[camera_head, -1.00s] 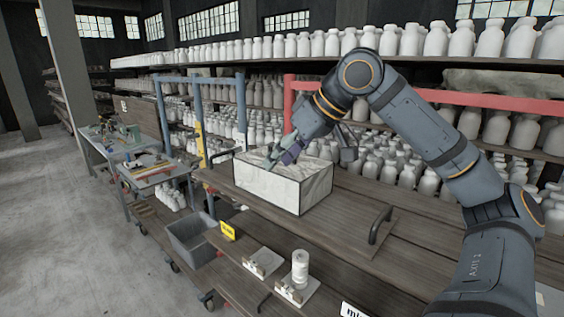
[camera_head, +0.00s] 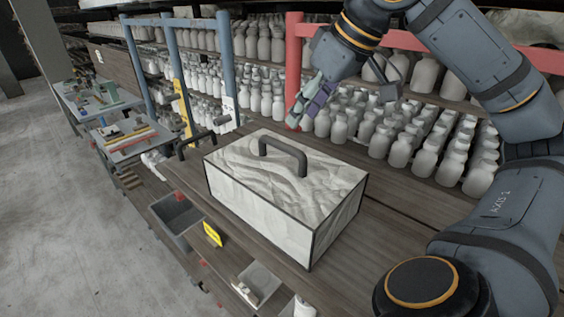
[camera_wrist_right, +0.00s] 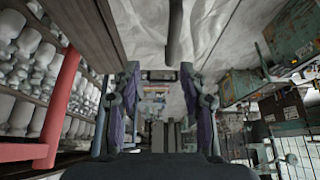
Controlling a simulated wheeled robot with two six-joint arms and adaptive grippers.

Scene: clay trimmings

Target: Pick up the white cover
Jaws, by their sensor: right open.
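The white cover (camera_head: 250,204) is a box shape with a marbled white surface, dark edges and a dark arched handle (camera_head: 284,150) on top. It sits on the brown wooden bench top. My right gripper (camera_head: 302,114) is open and empty, raised by the cover's far edge in the head view and apart from the handle. In the right wrist view, the open fingers (camera_wrist_right: 159,74) frame a gap, with the white cover (camera_wrist_right: 145,30) and its dark handle (camera_wrist_right: 175,32) beyond them. My left gripper is not in view.
Shelves of white bottles (camera_head: 400,140) stand behind the bench, with a red frame post (camera_head: 293,60) near my right gripper. A grey bin (camera_head: 180,218) and a yellow sign (camera_head: 212,234) are at the front left. Bare bench top lies right of the cover.

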